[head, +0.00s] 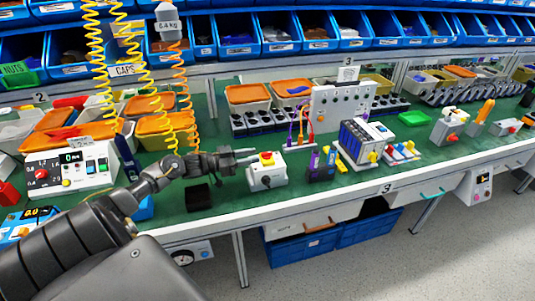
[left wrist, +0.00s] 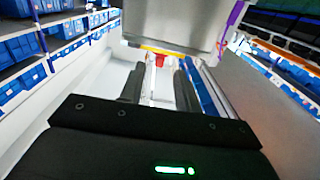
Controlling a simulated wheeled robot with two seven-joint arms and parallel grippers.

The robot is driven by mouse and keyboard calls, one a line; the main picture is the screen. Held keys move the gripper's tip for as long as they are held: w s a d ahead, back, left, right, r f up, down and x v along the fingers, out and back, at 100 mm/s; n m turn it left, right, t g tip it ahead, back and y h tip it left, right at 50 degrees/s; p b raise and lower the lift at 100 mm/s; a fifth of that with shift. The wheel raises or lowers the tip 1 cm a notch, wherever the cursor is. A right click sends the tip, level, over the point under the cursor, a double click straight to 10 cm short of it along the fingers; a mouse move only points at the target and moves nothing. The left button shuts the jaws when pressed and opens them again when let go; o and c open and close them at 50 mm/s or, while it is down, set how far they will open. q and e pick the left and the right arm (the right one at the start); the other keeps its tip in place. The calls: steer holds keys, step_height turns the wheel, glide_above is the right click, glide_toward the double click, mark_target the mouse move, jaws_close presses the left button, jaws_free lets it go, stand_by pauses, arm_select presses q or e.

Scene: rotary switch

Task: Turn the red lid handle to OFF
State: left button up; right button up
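A white switch box (head: 262,184) stands on the green bench mat in the head view. It has a red handle (head: 267,156) on a yellow plate on top and a dark knob on its front. My left gripper (head: 250,155) comes in from the left, roughly level with the red handle and just left of it. In the left wrist view the two dark fingers (left wrist: 158,85) are apart with nothing between them. A small red part (left wrist: 160,60) with yellow beside it shows just beyond the fingertips. I cannot read the OFF marking. My right gripper is not in view.
A control box (head: 70,170) with red knobs stands at the left. A small black block (head: 198,197) lies below my wrist. Purple and dark connectors (head: 322,165) stand right of the switch box. Coiled yellow hoses (head: 155,80) hang behind my arm. The bench's front edge is close.

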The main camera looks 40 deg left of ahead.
mark_target(261, 154)
arm_select(q)
steer(key=p+x, duration=0.1)
steer(key=x, duration=0.5)
steer(key=shift+w+d, duration=0.1)
jaws_close()
